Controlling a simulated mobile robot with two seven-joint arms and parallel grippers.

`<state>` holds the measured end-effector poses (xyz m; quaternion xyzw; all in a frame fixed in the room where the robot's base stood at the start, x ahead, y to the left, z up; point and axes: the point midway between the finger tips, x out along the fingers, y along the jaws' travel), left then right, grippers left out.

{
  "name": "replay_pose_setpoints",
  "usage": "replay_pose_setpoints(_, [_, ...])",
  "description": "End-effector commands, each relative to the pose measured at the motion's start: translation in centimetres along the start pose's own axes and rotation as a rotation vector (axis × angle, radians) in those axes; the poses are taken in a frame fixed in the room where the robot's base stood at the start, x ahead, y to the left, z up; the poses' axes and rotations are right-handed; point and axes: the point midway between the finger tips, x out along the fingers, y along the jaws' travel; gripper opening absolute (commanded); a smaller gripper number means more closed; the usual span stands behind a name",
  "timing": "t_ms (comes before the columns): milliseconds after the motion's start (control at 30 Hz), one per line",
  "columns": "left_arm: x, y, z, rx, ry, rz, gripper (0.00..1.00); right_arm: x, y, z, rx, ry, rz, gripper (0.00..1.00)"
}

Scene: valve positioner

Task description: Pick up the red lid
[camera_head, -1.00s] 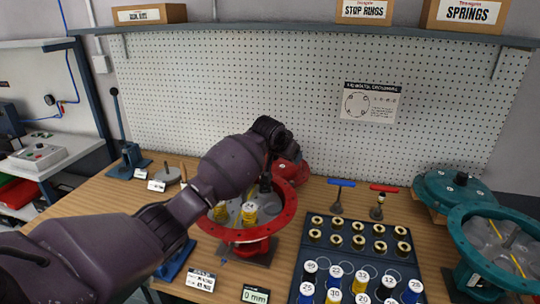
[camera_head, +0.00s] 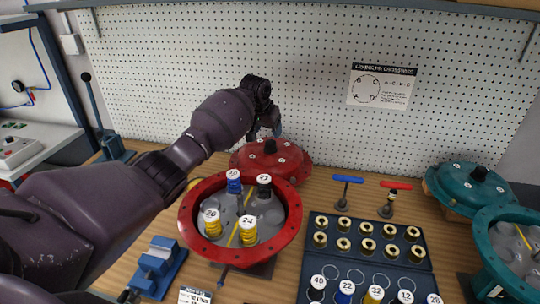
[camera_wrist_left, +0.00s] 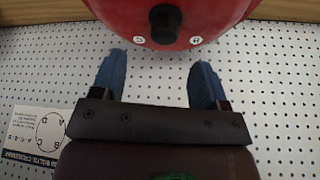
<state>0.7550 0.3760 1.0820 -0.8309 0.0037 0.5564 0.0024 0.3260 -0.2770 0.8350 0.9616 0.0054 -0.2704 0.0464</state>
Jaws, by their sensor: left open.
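The red lid (camera_head: 270,160) is a domed disc with a dark central knob and bolts around its rim. It rests on the table behind the red housing (camera_head: 191,205), close to the pegboard. In the left wrist view the lid (camera_wrist_left: 205,12) fills the top, its dark knob pointing toward the gap between my fingers. My left gripper (camera_wrist_left: 158,80) is open and empty, with blue fingertips just short of the lid. In the head view my left gripper (camera_head: 265,125) is above and behind the lid, its fingers partly hidden. My right gripper is not in view.
The red housing holds several numbered springs (camera_head: 248,232). A dark tray (camera_head: 312,262) with brass rings and springs is to its right. A blue-handled tool (camera_head: 347,180) and a red-handled tool (camera_head: 394,186) stand behind the tray. A teal lid (camera_head: 468,188) is far right.

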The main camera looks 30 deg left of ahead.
Motion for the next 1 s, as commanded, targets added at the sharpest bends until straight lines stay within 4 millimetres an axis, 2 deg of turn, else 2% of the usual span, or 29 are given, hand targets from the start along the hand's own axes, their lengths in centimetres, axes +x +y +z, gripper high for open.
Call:
replay_pose_setpoints(100, [1.5,0.0,-0.1,-0.002,0.0,0.001,0.68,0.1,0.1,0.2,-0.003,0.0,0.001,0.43])
replay_pose_setpoints(433, [3.2,-0.1,-0.2,-0.001,0.001,0.0,0.68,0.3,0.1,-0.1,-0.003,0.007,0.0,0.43])
replay_pose_setpoints(800, [7.0,-0.6,-0.4,0.0,0.0,0.0,0.68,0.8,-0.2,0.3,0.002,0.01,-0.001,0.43])
replay_pose_setpoints(1000, [7.8,-0.6,-0.4,-0.001,0.002,0.0,0.68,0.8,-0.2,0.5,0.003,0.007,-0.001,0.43])
